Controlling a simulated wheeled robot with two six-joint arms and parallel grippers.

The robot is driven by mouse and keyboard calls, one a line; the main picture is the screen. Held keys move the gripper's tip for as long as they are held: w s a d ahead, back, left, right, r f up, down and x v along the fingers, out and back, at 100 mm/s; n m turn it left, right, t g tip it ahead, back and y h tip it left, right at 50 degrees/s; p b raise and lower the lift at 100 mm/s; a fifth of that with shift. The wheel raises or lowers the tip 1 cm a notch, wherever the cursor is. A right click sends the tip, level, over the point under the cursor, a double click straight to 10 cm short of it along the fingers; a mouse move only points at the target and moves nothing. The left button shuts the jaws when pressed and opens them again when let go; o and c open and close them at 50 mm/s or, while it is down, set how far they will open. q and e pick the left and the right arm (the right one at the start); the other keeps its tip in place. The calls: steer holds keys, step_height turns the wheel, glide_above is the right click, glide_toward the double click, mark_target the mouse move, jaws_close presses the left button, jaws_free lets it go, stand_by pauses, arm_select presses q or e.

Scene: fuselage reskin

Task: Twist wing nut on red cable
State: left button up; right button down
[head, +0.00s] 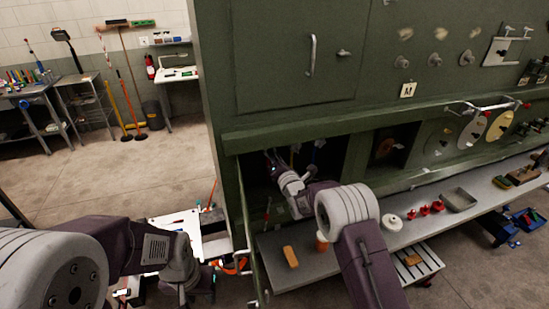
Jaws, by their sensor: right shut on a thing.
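My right gripper (272,160) reaches into the open recess (335,150) in the green fuselage panel, at its left side. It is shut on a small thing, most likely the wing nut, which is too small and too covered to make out. The red cable cannot be told apart there; the gripper and forearm hide that part. A blue cable end (318,144) and a pale one (294,150) hang to the right of the gripper. My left gripper (186,292) is low at the bottom left, outside the panel, pointing down. Its fingers are too unclear to read.
The green panel edge stands between my arms.

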steer(key=shift+a+f+m+b, duration=0.1)
steer(key=shift+f+m+b, duration=0.1)
steer(key=shift+m+b, duration=3.7)
steer(key=shift+a+f+m+b, duration=0.15)
steer(key=shift+m+b, duration=2.7)
steer(key=shift+m, duration=2.05)
steer(key=shift+d+f+m+b, duration=0.1)
steer(key=shift+f+m+b, duration=0.1)
steer(key=shift+m+b, duration=3.7)
steer(key=shift+m+p, duration=0.5)
steer(key=shift+m, duration=0.2)
steer(key=c, duration=1.5)
jaws_free()
steer(key=shift+a, duration=0.1)
